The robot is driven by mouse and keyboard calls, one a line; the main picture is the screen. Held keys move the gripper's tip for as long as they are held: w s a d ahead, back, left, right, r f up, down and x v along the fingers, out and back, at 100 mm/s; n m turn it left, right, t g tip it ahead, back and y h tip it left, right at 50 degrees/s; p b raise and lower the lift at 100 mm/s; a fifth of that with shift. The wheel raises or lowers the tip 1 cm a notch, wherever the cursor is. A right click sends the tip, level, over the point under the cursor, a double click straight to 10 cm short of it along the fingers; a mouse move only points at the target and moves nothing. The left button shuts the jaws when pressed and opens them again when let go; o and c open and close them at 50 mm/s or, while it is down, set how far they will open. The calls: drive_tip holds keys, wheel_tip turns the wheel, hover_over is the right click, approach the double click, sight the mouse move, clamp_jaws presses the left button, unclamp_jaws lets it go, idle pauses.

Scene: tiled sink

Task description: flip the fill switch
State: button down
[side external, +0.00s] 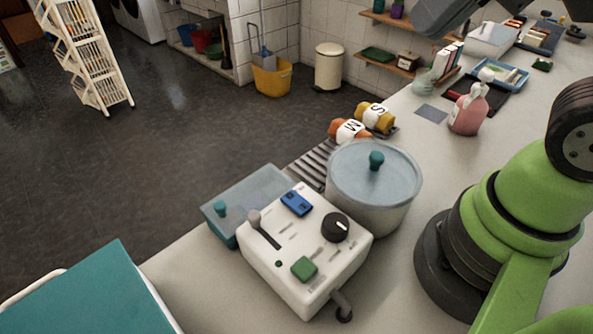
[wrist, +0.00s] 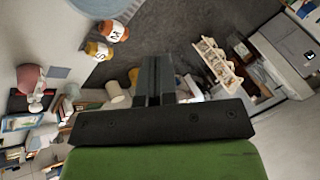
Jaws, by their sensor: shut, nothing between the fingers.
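A white control box (side external: 305,262) stands on the counter in the side view. On its top are a blue rocker switch (side external: 297,203), a black round knob (side external: 335,227), a grey-knobbed lever in a slot (side external: 262,228) and a green square button (side external: 304,269). I cannot read which one is marked fill. My gripper (wrist: 153,60) shows in the wrist view with its dark fingers together and empty. The control box is not in the wrist view. The fingers are not clearly visible in the side view, and my gripper is away from the box.
A lidded pot (side external: 385,205) stands right behind the box. A teal board (side external: 85,295) is at front left.

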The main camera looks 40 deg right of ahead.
drive_tip(key=w+a+f+m+g+h, duration=0.2)
drive_tip(key=w+a+f+m+g, duration=0.3)
drive_tip(key=w+a+f+m, duration=0.3)
drive_tip(key=a+m, duration=0.3)
drive_tip(key=shift+w+f+m+g, duration=0.4)
hover_over(289, 197)
wheel_tip(289, 197, down, 9)
drive_tip(key=shift+r, duration=0.1)
drive_tip(key=shift+s+r, duration=0.35)
drive_tip(key=shift+s, duration=0.45)
drive_tip(key=shift+r, duration=0.1)
wheel_tip(289, 197, up, 14)
drive_tip(key=s, duration=0.2)
drive_tip(key=shift+d, duration=0.1)
